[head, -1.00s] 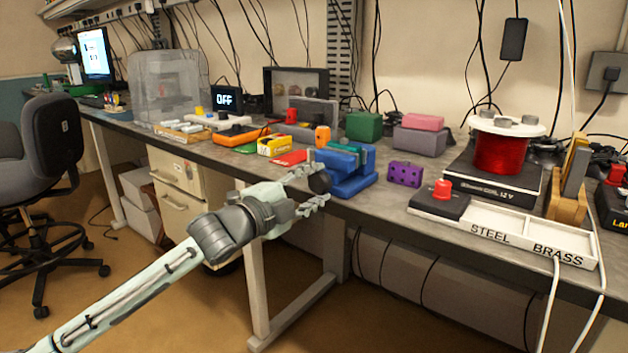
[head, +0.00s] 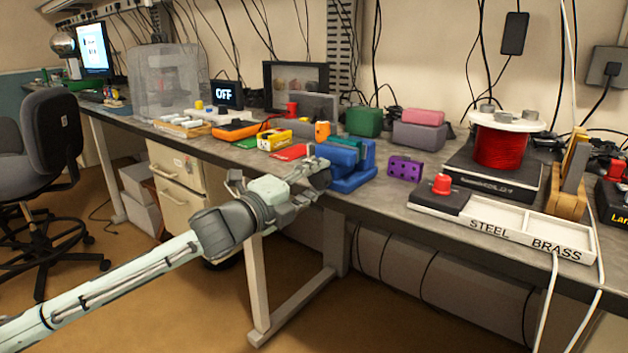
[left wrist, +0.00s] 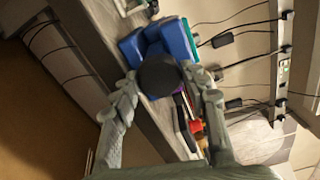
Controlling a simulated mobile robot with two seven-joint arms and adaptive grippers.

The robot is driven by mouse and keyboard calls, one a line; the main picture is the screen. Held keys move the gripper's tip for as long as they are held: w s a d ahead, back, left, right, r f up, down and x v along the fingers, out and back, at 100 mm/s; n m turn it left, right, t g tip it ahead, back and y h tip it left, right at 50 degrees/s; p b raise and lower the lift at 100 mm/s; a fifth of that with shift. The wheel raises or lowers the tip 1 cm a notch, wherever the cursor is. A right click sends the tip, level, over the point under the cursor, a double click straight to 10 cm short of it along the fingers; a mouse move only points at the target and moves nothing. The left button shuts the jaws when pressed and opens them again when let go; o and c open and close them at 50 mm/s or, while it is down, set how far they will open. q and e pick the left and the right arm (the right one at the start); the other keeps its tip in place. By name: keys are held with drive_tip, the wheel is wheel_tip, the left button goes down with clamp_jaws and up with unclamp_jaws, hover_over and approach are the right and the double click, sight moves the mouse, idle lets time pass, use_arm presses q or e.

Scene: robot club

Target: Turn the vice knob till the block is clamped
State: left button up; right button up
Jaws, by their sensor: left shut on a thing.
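The blue vice (head: 352,178) stands at the front edge of the bench in the head view. Its dark round knob (head: 320,176) faces my left arm, over the bench edge. My left gripper (head: 312,182) is shut on the knob. In the left wrist view the knob (left wrist: 159,76) sits between the two fingers, with the blue vice body (left wrist: 178,38) behind it. A teal strip (left wrist: 189,40) shows at the vice; I cannot tell whether it is the block or whether the jaws touch it. My right gripper is out of view.
A purple block (head: 405,170) lies right of the vice, with a red pad (head: 289,152) to the left. The steel and brass tray (head: 510,226) and a black box with a red knob (head: 441,192) are farther right. Bare bench lies between.

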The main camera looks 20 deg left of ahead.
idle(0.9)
use_arm(q)
drive_tip(key=o, duration=1.1)
drive_tip(key=shift+o, duration=0.2)
drive_tip(key=v, duration=1.2)
